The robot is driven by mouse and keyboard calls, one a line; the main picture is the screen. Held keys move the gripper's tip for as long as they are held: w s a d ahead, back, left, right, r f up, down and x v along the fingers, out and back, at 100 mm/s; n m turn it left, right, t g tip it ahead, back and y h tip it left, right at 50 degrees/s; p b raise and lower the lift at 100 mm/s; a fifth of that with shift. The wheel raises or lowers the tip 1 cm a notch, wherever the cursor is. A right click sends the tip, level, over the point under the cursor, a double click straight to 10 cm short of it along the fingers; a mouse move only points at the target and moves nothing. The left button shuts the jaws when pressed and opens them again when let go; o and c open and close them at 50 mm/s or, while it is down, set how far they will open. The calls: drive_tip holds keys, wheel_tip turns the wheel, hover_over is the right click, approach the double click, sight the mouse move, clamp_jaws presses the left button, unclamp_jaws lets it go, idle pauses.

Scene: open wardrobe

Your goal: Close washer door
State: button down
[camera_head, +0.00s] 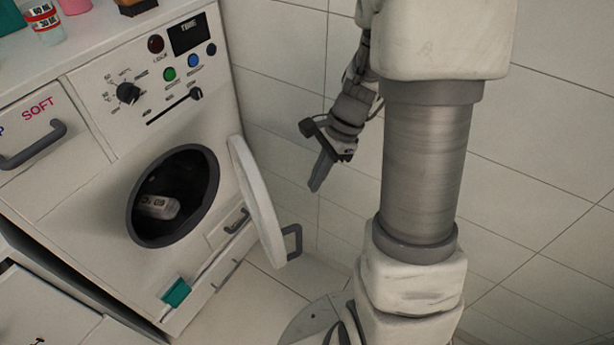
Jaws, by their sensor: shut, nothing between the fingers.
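The washer (90,165) stands at the left with its round porthole open. The washer door (257,203) is a white disc, swung out to the right and seen nearly edge-on. Its grey handle (293,242) sticks out at the lower right. A pale object with printing (158,207) lies inside the dark drum. My gripper (316,187) is shut and empty, pointing down in the air. In the picture it is to the right of the door and above the handle, apart from both. How far it is from the door in depth is hard to tell.
A tiled wall (545,165) runs behind and to the right. A drawer marked SOFT (35,130) is at the upper left. A teal item (176,292) sits low on the washer front. A printed cup (45,22) stands on top. Some floor (262,300) is free below the door.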

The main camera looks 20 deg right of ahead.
sight(265, 198)
drive_tip(key=a+f+b, duration=0.3)
drive_tip(key=a+f, duration=0.4)
drive_tip(key=shift+s+f+b, duration=0.2)
drive_tip(key=shift+s+b, duration=0.05)
drive_tip(key=shift+b, duration=0.1)
drive_tip(key=shift+a, duration=0.2)
